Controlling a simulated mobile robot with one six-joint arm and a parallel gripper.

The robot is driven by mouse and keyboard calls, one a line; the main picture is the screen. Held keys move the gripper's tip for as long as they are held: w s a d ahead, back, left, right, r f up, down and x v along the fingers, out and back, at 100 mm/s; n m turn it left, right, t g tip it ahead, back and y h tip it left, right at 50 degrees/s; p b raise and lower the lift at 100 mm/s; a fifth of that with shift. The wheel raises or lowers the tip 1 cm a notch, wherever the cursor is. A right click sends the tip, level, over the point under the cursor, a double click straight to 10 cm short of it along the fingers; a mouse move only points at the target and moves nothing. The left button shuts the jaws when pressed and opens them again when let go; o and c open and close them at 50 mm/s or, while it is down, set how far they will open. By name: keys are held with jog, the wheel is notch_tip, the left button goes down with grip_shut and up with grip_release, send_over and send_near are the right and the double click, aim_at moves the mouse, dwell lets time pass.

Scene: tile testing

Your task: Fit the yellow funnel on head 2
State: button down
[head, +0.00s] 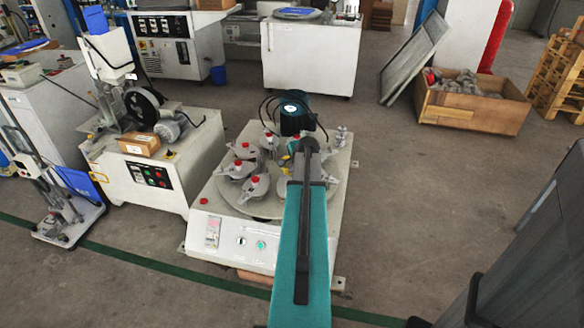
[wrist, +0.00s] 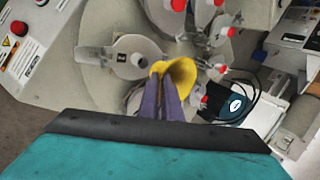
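The yellow funnel (wrist: 181,71) is at the tips of my gripper's purple fingers (wrist: 164,92) in the wrist view, its wide mouth facing up and to the right. The fingers are close together and look shut on it. In the head view only a small yellow patch of the funnel (head: 285,161) shows beside my arm, which hides most of the gripper. A grey metal head (wrist: 127,57) with a small dark label lies just left of the funnel in the wrist view. The label is too small to read surely, so I cannot tell which is head 2.
The round turntable (head: 236,203) of the white machine (head: 222,226) carries several grey heads with red knobs. A dark motor with cables (head: 294,112) stands at its back. A second machine with a cardboard box (head: 138,144) stands to the left.

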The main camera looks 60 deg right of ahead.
jog(key=shift+f+b, duration=1.4)
jog(key=shift+f, duration=1.15)
jog(key=shift+f+p, duration=0.3)
jog(key=shift+f, duration=0.65)
dwell(1.8)
jog(key=c, duration=1.9)
grip_release()
jog(key=shift+s+r, duration=0.1)
jog(key=p+v, duration=0.2)
jog(key=v, duration=1.1)
jog(key=shift+s+a+r, duration=0.15)
jog(key=shift+a+r, duration=0.05)
jog(key=shift+r, duration=0.05)
